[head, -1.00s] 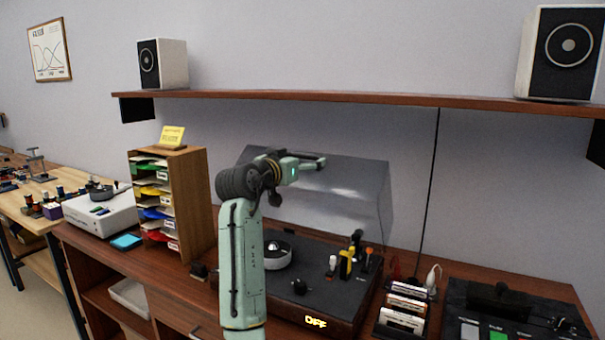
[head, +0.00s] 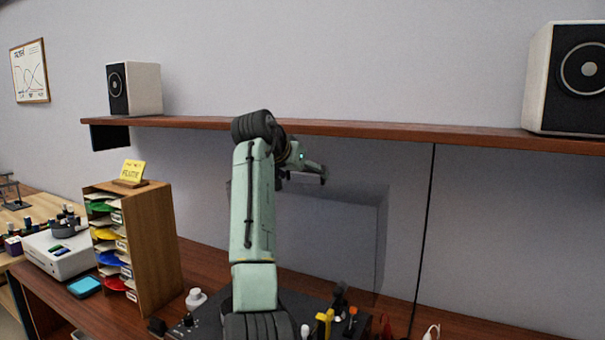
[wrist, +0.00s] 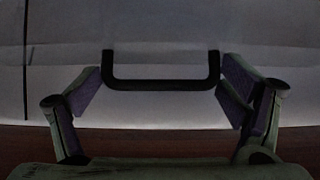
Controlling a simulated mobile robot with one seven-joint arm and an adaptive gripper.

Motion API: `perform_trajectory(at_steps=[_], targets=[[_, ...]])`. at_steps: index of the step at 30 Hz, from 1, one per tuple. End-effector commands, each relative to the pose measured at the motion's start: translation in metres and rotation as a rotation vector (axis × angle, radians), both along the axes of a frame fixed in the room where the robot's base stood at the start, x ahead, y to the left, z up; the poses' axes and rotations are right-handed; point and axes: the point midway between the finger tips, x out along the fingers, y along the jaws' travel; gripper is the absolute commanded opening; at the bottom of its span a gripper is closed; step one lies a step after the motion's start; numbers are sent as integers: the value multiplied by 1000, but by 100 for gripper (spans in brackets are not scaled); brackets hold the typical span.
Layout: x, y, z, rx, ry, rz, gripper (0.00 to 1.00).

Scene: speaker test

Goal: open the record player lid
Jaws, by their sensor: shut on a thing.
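The record player lid (head: 335,235) is a smoky see-through cover. In the head view it stands raised and steep behind the arm, against the wall. Its black U-shaped handle (wrist: 160,85) lies between the two finger pads in the wrist view. My gripper (head: 312,177) is at the lid's upper edge, and in the wrist view (wrist: 161,88) its pads close on the handle's two ends. The dark record player base (head: 205,322) is at the bottom of the head view, largely hidden by my arm and the frame edge.
A wooden shelf (head: 350,132) runs just above my gripper and carries two speakers (head: 142,90), (head: 567,80). A wooden paper sorter (head: 150,235) stands left of the player. A dark cable (head: 424,230) hangs on the wall to the right.

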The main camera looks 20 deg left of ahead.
Motion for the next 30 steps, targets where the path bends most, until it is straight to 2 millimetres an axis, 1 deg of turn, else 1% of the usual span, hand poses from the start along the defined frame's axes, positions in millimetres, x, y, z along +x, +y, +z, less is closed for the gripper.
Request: perform_trajectory(at_steps=[9, 10, 13, 25, 28, 30], targets=[[0, -2, 1, 2, 1, -3, 40], [0, -2, 1, 2, 1, -3, 92], [0, -2, 1, 2, 1, -3, 98], [-2, 0, 2, 1, 0, -1, 99], [-11, 0, 7, 1, 0, -1, 99], [-21, 1, 14, 1, -1, 0, 99]])
